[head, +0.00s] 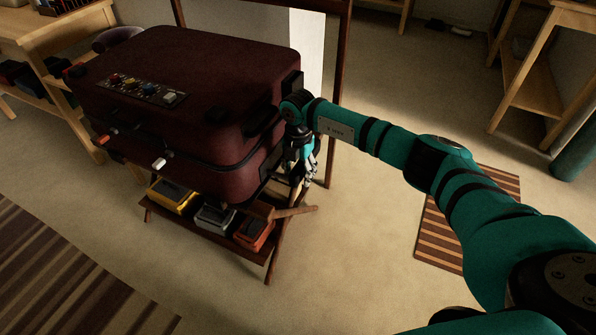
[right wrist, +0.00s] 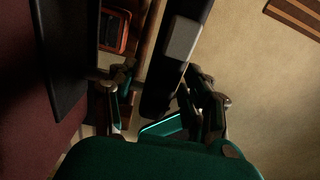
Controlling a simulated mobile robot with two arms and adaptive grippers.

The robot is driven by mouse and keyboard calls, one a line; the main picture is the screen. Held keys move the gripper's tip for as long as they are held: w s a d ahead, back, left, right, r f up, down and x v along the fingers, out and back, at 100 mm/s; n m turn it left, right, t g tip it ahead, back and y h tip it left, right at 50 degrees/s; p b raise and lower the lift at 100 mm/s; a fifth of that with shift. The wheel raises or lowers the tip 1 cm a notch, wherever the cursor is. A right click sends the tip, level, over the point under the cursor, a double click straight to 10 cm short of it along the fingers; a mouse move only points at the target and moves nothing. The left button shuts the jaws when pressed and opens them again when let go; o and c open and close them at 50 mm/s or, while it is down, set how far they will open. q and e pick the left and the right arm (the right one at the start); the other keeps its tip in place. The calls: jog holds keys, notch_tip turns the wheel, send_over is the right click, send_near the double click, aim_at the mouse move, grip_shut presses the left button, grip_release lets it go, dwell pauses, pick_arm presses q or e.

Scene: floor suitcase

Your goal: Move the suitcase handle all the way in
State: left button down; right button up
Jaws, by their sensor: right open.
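The dark red suitcase (head: 190,75) lies flat on a low wooden stand. A black handle-like part (head: 264,122) shows on its right-hand side, partly behind my right arm. My right gripper (head: 304,178) points down beside the suitcase's right end. In the right wrist view my right gripper (right wrist: 160,82) is open, its fingers on either side of a dark bar (right wrist: 158,85) with a grey block on it. I cannot tell whether the fingers touch this bar, or whether it is the handle. The red suitcase side (right wrist: 25,75) shows at left. My left gripper is out of view.
The stand's lower shelf holds a yellow box (head: 172,195), a grey box (head: 215,217) and an orange box (head: 254,233). A wooden bench (head: 58,28) is at left, another (head: 545,75) at right. A striped mat (head: 440,232) lies on otherwise open floor.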

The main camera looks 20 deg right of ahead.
notch_tip(320, 180, up, 12)
dwell(0.4)
